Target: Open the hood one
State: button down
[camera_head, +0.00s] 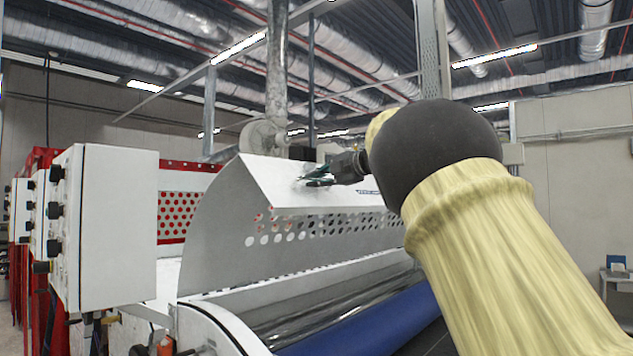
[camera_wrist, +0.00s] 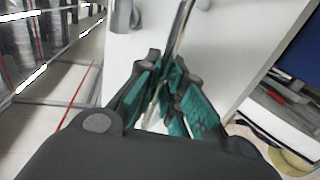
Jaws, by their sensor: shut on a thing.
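The hood (camera_head: 290,225) is a white sheet-metal cover with a curved side and rows of round holes, over the roller coater. A shiny roller (camera_head: 330,305) and a blue roller (camera_head: 375,325) show below its front. My gripper (camera_head: 318,180) is at the hood's upper front panel. In the wrist view, the green-padded fingers of my gripper (camera_wrist: 166,90) are closed around a thin shiny metal handle bar (camera_wrist: 183,28), with the white hood panel (camera_wrist: 225,50) behind it. The fingers hide part of the bar.
A white control box (camera_head: 115,225) with black knobs stands left of the hood. A red perforated guard (camera_head: 175,210) is behind it. A grey duct (camera_head: 277,65) rises behind the hood. My arm covers the right of the head view.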

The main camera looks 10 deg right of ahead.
jog(key=shift+f, duration=0.1)
jog(key=c, duration=1.5)
grip_release()
jog(key=shift+w, duration=0.15)
jog(key=shift+s+d, duration=0.1)
jog(key=shift+s, duration=0.1)
jog(key=v, duration=1.1)
jog(key=shift+s+d, duration=0.25)
jog(key=shift+s, duration=0.05)
